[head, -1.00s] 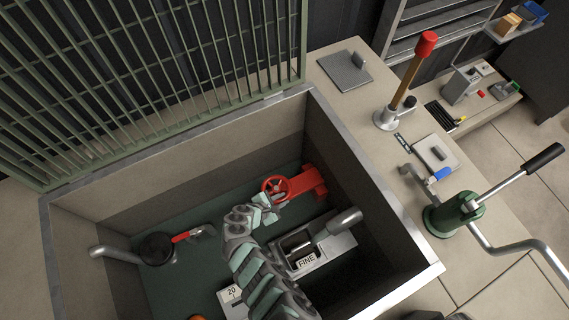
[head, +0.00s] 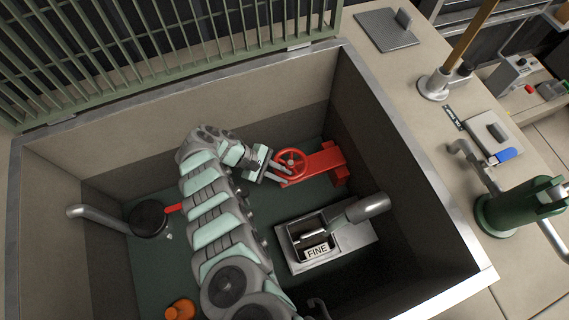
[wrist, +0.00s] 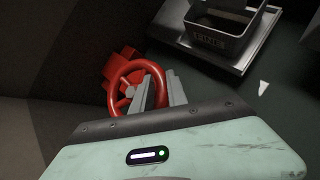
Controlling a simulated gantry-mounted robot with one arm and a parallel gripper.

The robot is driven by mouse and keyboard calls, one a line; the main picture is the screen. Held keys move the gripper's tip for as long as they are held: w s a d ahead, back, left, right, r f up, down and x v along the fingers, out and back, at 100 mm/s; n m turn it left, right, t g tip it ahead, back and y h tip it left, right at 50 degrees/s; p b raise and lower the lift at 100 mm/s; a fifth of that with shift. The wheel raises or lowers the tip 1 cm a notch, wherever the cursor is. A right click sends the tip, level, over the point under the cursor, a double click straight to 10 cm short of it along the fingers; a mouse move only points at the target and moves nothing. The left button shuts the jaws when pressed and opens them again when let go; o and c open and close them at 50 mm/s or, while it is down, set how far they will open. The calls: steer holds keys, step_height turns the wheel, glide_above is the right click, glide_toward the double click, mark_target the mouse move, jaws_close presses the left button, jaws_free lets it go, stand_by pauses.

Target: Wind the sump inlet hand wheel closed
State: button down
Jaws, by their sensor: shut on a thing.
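The red hand wheel (head: 291,163) stands on a red valve body (head: 322,162) low in the sump pit, near its far right wall. My gripper (head: 278,171) reaches down from the left and is shut on the wheel's rim at its near left side. In the wrist view the wheel (wrist: 137,88) shows its spokes and hub, and the gripper fingers (wrist: 160,92) lie across the rim at its right side. The wheel's lower edge is hidden behind my gripper's body there.
A metal strainer box marked FINE (head: 317,251) with a grey pipe (head: 366,208) sits right of my arm. A round black fitting (head: 149,218) with a pipe is at the left, and an orange object (head: 180,309) below. The pit's metal rim (head: 420,165) bounds the space.

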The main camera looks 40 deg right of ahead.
steer(key=shift+w+a+f+m+g+y+b, duration=0.1)
steer(key=shift+w+f+m+g+y+b, duration=0.4)
steer(key=shift+b, duration=0.65)
steer(key=shift+s+r, duration=0.15)
steer(key=shift+r, duration=0.2)
steer(key=c, duration=1.6)
jaws_free()
steer(key=shift+s, duration=0.1)
steer(key=shift+r, duration=0.15)
